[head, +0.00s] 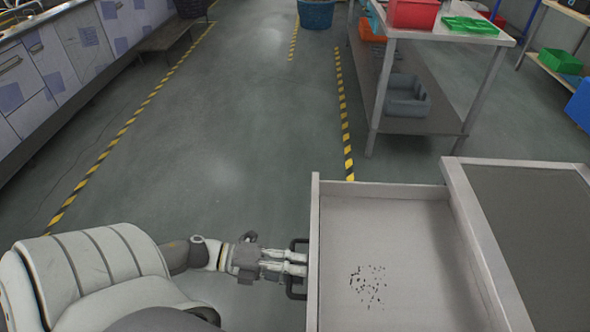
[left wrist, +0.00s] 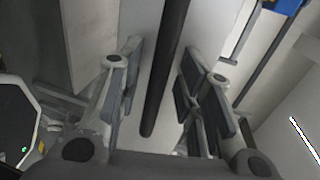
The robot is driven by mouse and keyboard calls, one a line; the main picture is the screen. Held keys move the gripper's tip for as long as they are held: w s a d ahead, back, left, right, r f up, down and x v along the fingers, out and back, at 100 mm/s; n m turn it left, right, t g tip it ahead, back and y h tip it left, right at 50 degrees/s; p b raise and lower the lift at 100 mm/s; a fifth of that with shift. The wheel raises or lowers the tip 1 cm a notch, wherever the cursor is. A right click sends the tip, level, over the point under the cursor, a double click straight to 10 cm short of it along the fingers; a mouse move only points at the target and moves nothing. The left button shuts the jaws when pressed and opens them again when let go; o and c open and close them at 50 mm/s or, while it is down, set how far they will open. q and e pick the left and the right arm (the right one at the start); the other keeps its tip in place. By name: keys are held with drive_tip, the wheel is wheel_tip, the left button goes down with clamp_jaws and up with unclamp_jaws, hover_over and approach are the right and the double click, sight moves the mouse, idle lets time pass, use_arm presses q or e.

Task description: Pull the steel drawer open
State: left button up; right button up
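The steel drawer (head: 400,192) stands well out to the left of its cabinet in the head view, its inside showing. Its dark bar handle (head: 291,291) is on the front panel at the left. My left gripper (head: 298,263) is at this handle, its fingers reaching the front panel. In the left wrist view the dark handle bar (left wrist: 167,70) runs between the two fingers of my left gripper (left wrist: 160,85). The fingers are apart, with a gap showing on each side of the bar. My right gripper is not in view.
Small dark bits (head: 368,286) lie on the drawer's floor. The cabinet (head: 455,180) with a dark grey top stands at the right. A steel table (head: 470,36) with bins is further back. The floor left of the drawer, between yellow-black stripes, is clear.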

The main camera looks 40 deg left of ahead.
use_arm(q)
drive_tip(key=v, duration=1.1)
drive_tip(key=shift+s+a, duration=0.25)
drive_tip(key=shift+a, duration=0.1)
